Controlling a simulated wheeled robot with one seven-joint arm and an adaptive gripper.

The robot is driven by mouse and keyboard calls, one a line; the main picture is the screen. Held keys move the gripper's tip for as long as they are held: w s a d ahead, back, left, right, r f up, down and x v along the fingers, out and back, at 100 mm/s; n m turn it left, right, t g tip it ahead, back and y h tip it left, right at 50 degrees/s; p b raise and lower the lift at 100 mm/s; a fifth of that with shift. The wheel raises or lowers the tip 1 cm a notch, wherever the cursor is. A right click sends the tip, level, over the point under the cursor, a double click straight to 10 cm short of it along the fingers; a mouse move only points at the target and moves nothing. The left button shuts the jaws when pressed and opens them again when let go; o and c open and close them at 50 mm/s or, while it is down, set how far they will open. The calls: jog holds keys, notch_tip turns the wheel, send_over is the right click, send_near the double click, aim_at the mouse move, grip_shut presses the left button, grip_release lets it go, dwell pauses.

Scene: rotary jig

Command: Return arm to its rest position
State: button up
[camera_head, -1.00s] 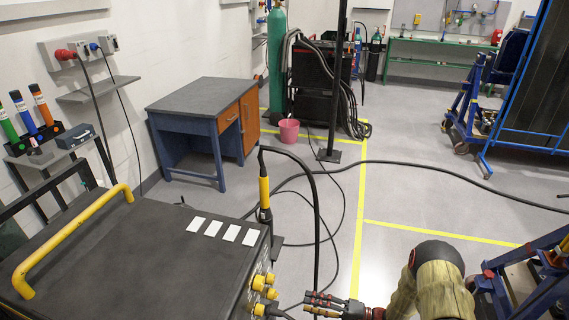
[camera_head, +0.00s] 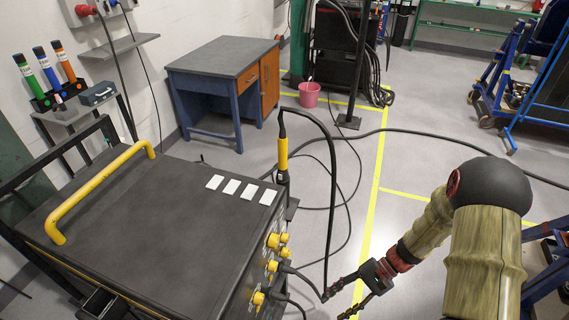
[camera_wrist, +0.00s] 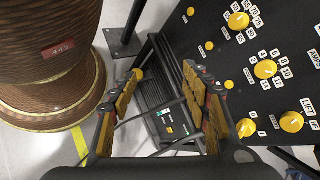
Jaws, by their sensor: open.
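My arm reaches in from the lower right in the head view, its sleeved links bent at a dark, rounded joint. My gripper (camera_head: 335,306) is open and low beside the front of the black machine, with a stretch of floor behind it. Nothing shows between the fingers. In the wrist view my gripper (camera_wrist: 163,72) has its two ribbed fingers spread, with a black box (camera_wrist: 165,100) seen past them. A black panel with yellow knobs (camera_wrist: 265,69) is to the right of the fingers.
The black machine (camera_head: 150,205) with a yellow handle (camera_head: 98,190) fills the lower left. A torch with a yellow grip (camera_head: 283,154) and a looping cable stand close to my gripper. A brown spool (camera_wrist: 45,60) is left in the wrist view. Blue frames stand at right.

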jog(key=s+d+r+n+t+h+p, duration=0.1)
jog(key=s+d+r+n+t+h, duration=0.2)
jog(key=r, duration=0.8)
jog(key=s+d+r+t+h+p, duration=0.1)
jog(key=d+r+h, duration=0.2)
jog(key=r+h, duration=0.5)
jog(key=s+a+r+n+t, duration=0.1)
jog(key=r+t, duration=0.2)
jog(key=r, duration=0.6)
jog(key=s+a+r+n+t+y, duration=0.1)
jog(key=s+r+n+t, duration=0.1)
jog(key=r, duration=0.6)
jog(key=shift+s+a+r+t+p, duration=0.15)
jog(key=shift+a+r+t+p, duration=0.2)
jog(key=shift+r+t+p, duration=0.05)
jog(key=shift+c, duration=0.7)
